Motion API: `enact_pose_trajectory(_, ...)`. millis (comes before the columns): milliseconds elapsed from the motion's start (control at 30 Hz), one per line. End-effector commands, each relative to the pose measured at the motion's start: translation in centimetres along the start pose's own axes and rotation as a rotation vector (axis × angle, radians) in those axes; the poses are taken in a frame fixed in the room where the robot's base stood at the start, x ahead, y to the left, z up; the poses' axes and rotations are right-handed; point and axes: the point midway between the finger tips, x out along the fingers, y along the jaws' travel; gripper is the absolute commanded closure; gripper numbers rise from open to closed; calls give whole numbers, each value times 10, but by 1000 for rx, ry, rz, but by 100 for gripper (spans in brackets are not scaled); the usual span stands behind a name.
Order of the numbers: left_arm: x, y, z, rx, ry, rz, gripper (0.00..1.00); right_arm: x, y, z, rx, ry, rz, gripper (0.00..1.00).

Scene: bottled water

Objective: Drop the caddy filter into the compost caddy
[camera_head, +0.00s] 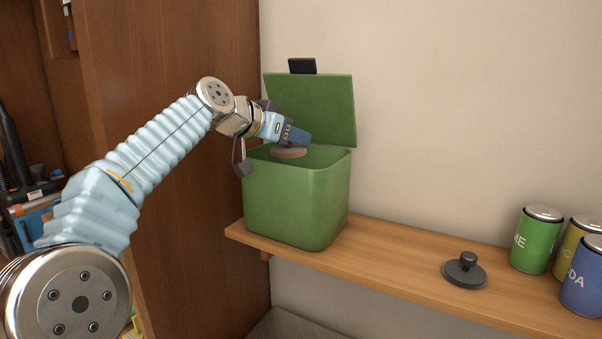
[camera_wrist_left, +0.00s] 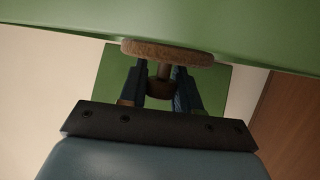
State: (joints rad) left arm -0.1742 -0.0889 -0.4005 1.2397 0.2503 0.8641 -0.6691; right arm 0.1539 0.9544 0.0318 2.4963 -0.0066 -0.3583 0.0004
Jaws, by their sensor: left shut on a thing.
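The compost caddy (camera_head: 297,203) is a green box on the wooden shelf, with its lid (camera_head: 318,108) raised at the back. My left gripper (camera_head: 292,143) is at the caddy's open top, shut on the caddy filter (camera_head: 289,152), a brown disc with a short stem. In the left wrist view the filter (camera_wrist_left: 167,52) shows as a brown disc, with its stem between the fingers (camera_wrist_left: 161,86). Green caddy surfaces surround it there. The caddy's inside is mostly hidden. My right gripper is out of view.
A dark grey knobbed disc (camera_head: 464,272) lies on the wooden shelf (camera_head: 395,258) right of the caddy. Green (camera_head: 535,240), yellow (camera_head: 572,243) and blue (camera_head: 585,278) cans stand at the right end. A brown wooden panel (camera_head: 172,60) rises at left. Shelf between caddy and disc is clear.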

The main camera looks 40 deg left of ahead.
Motion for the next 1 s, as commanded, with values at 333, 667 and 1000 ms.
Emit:
enact_pose_trajectory(333,0,0,0,0,1,0,51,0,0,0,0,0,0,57)
enact_pose_trajectory(667,0,0,0,0,0,0,38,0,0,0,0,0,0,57)
enact_pose_trajectory(1000,-49,-1,0,0,6,-2,38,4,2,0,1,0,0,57)
